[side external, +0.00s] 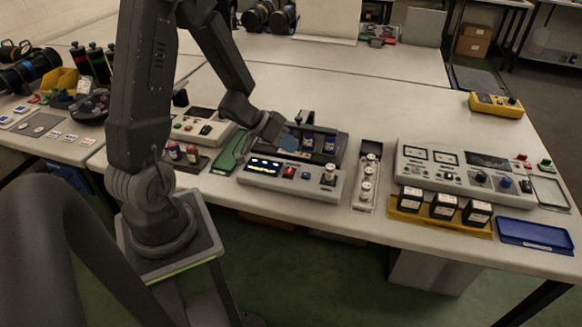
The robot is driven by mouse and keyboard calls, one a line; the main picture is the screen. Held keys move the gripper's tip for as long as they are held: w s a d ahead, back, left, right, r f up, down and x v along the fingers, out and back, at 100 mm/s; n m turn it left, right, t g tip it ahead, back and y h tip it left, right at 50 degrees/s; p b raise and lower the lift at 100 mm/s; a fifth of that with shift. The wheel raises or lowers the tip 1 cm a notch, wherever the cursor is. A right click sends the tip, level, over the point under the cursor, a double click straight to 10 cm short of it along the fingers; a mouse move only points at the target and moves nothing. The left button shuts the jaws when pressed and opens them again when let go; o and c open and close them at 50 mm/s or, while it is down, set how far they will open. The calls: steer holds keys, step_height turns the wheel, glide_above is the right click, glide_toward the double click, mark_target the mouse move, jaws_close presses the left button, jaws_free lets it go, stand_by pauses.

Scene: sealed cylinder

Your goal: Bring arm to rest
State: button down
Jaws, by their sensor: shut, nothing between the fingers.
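My gripper (287,139) is shut with nothing between its fingers. It is low over the middle of the white table (350,95), above the left part of a dark tray (341,150) with small blue-labelled items.
A green holder (228,155) and a light control box (200,128) stand left of my gripper. A strip with several white knobs (367,178), a large panel (465,172), a yellow rack of black boxes (440,226) and a blue tray (535,235) are right. The table behind is mostly clear.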

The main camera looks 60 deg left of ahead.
steer(key=shift+r, duration=0.3)
step_height(320, 180, up, 13)
steer(key=d+t+y, duration=0.1)
steer(key=d+y, duration=0.1)
steer(key=y, duration=0.6)
steer(key=s+d+r+g+h, duration=0.2)
steer(key=s+d, duration=0.5)
steer(key=s+d+r+m+g+h, duration=0.1)
steer(key=s+d+r+g+h, duration=0.1)
steer(key=s+d, duration=0.4)
steer(key=shift+s+d+r+m, duration=0.3)
steer(key=shift+s+d+r, duration=0.1)
steer(key=shift+r, duration=0.35)
